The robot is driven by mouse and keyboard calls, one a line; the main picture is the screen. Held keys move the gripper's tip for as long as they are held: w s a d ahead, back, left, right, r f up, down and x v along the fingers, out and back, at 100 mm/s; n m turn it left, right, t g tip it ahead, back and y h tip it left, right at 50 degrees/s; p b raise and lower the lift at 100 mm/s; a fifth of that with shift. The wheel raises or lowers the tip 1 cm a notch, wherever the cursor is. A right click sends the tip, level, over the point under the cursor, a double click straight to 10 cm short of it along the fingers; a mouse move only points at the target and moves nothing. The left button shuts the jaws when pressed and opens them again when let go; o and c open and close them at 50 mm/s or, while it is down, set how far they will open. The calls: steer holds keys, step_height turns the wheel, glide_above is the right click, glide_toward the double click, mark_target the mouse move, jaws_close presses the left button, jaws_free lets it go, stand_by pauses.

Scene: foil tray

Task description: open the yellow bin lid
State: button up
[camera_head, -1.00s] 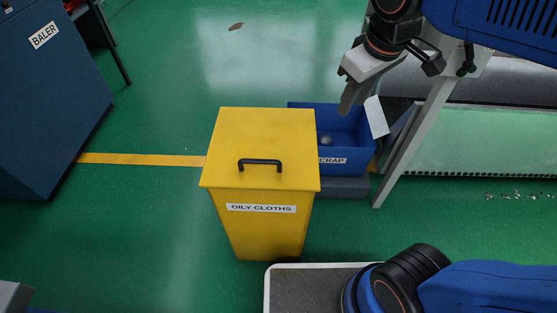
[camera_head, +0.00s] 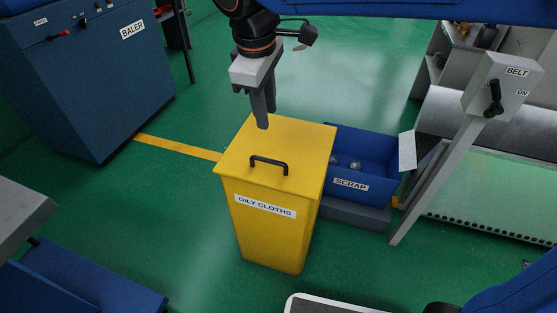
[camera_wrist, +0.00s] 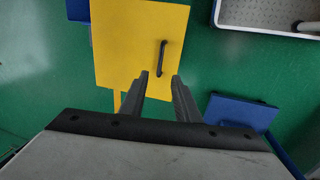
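The yellow bin (camera_head: 268,235), labelled OILY CLOTHS, stands upright on the green floor. Its flat yellow lid (camera_head: 290,140) is down and has a black bar handle (camera_head: 268,164) near the front edge. In the wrist view the lid (camera_wrist: 125,45) and its handle (camera_wrist: 163,58) also show. My gripper (camera_head: 263,120) points down above the rear part of the lid, behind the handle in the head view. In the wrist view my gripper (camera_wrist: 160,77) has its two fingers apart with nothing between them. The handle lies beyond the fingertips, clear of them.
A blue SCRAP bin (camera_head: 368,185) stands close on the right, with round bits inside. A belt switch post (camera_head: 440,165) rises to its right. The blue baler (camera_head: 90,85) is at the left. Green floor (camera_head: 165,225) is free left of the yellow bin.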

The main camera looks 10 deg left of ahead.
glide_toward(272, 161)
steer(key=f, duration=0.2)
steer(key=w+f, duration=0.1)
steer(key=f, duration=0.4)
steer(key=shift+w+f, duration=0.2)
steer(key=shift+w, duration=0.1)
jaws_close()
